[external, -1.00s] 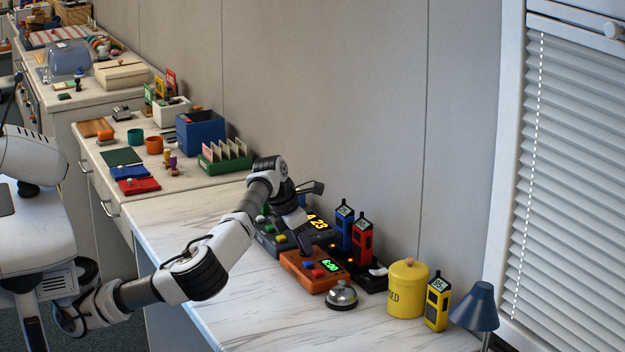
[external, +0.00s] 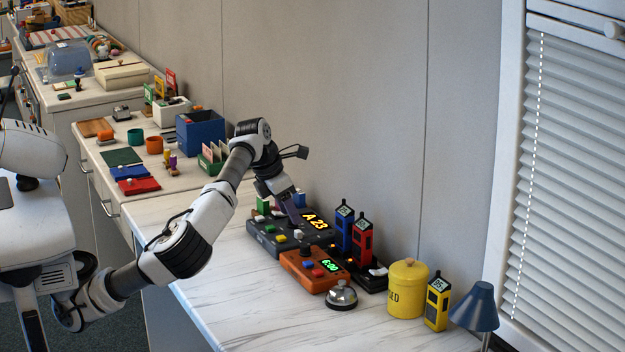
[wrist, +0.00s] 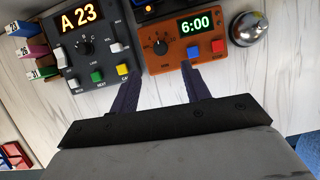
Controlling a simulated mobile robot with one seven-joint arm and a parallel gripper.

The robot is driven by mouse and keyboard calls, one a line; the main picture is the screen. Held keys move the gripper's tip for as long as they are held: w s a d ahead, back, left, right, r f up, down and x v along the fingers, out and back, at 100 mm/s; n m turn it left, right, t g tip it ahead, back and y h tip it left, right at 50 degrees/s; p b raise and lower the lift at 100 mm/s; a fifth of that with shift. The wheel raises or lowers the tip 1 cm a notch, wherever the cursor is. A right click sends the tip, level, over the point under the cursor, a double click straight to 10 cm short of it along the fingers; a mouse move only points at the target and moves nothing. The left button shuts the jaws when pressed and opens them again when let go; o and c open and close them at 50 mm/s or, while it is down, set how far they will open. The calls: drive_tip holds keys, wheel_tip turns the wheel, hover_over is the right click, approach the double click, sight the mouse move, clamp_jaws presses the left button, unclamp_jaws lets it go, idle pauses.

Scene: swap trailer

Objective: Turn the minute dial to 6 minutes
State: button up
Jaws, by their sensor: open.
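The orange timer (external: 300,281) sits on the counter, and its green display (wrist: 195,25) reads 6:00. Its black minute dial (wrist: 160,46) is at the left of the display in the wrist view, with blue and red buttons (wrist: 218,46) beside it. My gripper (wrist: 157,82) is open and empty, raised above the counter. In the external view (external: 297,215) it appears over the dark console, up and left of the timer. Nothing is between the fingers at the dial.
The dark console (wrist: 58,48), showing A 23, stands beside the timer. A silver bell (external: 341,295) is in front of the timer. Blue and red handsets (external: 362,241) stand behind in a black base. A yellow canister (external: 407,290) is to the right. The front counter is clear.

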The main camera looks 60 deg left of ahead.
drive_tip(key=v, duration=0.3)
drive_tip(key=shift+s+r, duration=0.15)
drive_tip(key=shift+r, duration=0.2)
